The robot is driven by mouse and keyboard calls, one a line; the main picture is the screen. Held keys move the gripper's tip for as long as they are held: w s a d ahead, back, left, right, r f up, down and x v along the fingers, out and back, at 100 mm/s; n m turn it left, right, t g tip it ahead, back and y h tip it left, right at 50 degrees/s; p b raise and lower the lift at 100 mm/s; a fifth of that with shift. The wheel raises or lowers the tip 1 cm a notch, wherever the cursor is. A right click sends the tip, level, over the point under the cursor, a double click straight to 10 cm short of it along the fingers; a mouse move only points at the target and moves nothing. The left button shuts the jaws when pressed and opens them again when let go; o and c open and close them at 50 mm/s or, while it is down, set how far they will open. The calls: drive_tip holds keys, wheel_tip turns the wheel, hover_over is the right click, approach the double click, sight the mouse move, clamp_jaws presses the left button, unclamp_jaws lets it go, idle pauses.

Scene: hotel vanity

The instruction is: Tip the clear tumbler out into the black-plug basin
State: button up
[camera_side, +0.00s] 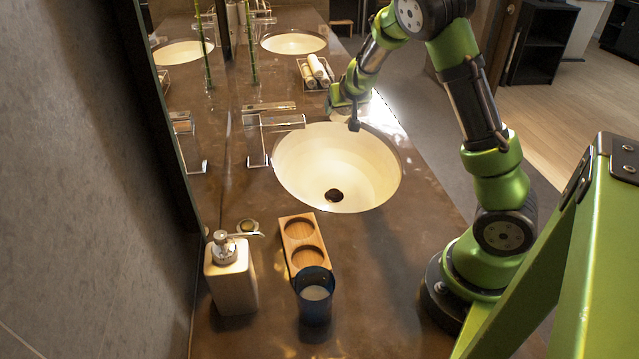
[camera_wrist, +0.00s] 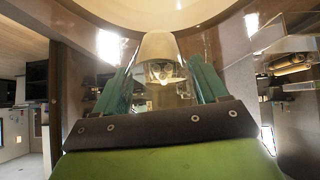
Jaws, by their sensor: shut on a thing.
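The black-plug basin (camera_side: 310,170) is the near white oval bowl, with a dark round plug (camera_side: 334,196) at its bottom. My gripper (camera_side: 349,108) is at the basin's far rim in the side view. In the wrist view my gripper (camera_wrist: 160,78) is shut on the clear tumbler (camera_wrist: 160,47), a see-through cup between the two green fingers. The pale basin curve fills the top of that view. In the side view the tumbler is mostly lost against the gripper and the bright rim. I cannot tell its exact tilt or whether anything is pouring.
A chrome faucet (camera_side: 262,135) stands left of the basin. In front are a soap dispenser (camera_side: 231,280), a wooden two-hole holder (camera_side: 303,246) and a blue tumbler (camera_side: 314,303) with pale contents. Rolled towels (camera_side: 314,72) and another basin (camera_side: 293,43) lie beyond. A mirror runs along the left.

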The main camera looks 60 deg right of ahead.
drive_tip(key=shift+w+d+r+g+y, duration=0.15)
drive_tip(key=shift+w+d+g+y, duration=0.15)
drive_tip(key=shift+g+y, duration=0.45)
drive_tip(key=shift+g, duration=0.25)
drive_tip(key=g+y, duration=0.1)
drive_tip(key=y, duration=0.1)
drive_tip(key=g+y, duration=0.1)
drive_tip(key=shift+s+a+r+g, duration=0.2)
drive_tip(key=shift+s+r+g, duration=0.1)
drive_tip(key=shift+s+r, duration=0.1)
drive_tip(key=shift+s+a+r+g+y, duration=0.1)
drive_tip(key=shift+s+a+g+y, duration=0.1)
drive_tip(key=shift+g+y, duration=0.3)
drive_tip(key=shift+s+a+r+g+y, duration=0.1)
drive_tip(key=shift+a+g+y, duration=0.05)
drive_tip(key=shift+g+y, duration=0.35)
